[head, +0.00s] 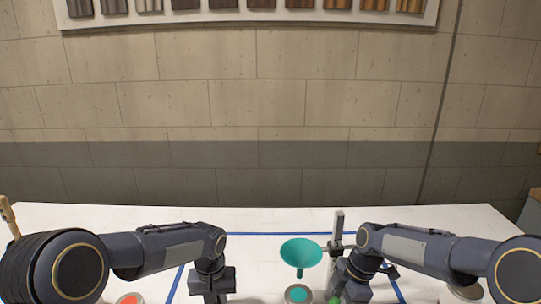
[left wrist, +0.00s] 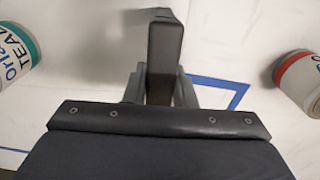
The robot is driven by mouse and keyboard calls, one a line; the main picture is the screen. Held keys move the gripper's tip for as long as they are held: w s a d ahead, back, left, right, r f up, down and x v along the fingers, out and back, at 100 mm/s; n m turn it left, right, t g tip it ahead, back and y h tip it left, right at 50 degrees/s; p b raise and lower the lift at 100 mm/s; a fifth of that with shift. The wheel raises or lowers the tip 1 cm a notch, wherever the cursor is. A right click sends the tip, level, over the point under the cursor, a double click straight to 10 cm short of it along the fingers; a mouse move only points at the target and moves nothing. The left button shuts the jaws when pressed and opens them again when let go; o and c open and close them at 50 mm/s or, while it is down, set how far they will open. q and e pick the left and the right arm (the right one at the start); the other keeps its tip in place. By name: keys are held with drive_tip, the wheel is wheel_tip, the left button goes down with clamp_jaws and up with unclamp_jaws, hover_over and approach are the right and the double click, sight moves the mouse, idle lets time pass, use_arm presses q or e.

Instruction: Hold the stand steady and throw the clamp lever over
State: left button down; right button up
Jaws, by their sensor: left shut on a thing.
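The stand (head: 338,226) shows in the head view as a grey upright post with a clamp block, right of the teal funnel (head: 300,252). My left gripper (left wrist: 160,88) is shut on a dark grey bar (left wrist: 165,55), seen between its fingers in the left wrist view. I cannot tell whether this bar belongs to the stand. In the head view my left gripper (head: 212,284) is well left of the funnel. My right gripper (head: 354,284) is close beside the post; its fingers are not clear. A small green piece (head: 335,299) shows at the bottom edge. I cannot make out the lever.
An open can (head: 298,293) stands below the funnel. A can with orange-red contents (head: 130,299) is left, and another can (head: 466,291) is partly behind my right arm. Blue tape (head: 265,234) marks the white table (head: 100,216). A wooden handle (head: 8,214) is far left.

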drive_tip(key=shift+w+d, duration=0.1)
drive_tip(key=shift+d, duration=0.3)
drive_tip(key=shift+d+r, duration=0.15)
drive_tip(key=shift+d, duration=0.65)
clamp_jaws()
drive_tip(key=shift+a, duration=0.2)
drive_tip(key=shift+w+d, duration=0.1)
drive_tip(key=shift+d, duration=0.85)
drive_tip(key=shift+d, duration=0.1)
drive_tip(key=shift+w+d, duration=0.1)
drive_tip(key=shift+d, duration=0.8)
drive_tip(key=shift+d, duration=0.1)
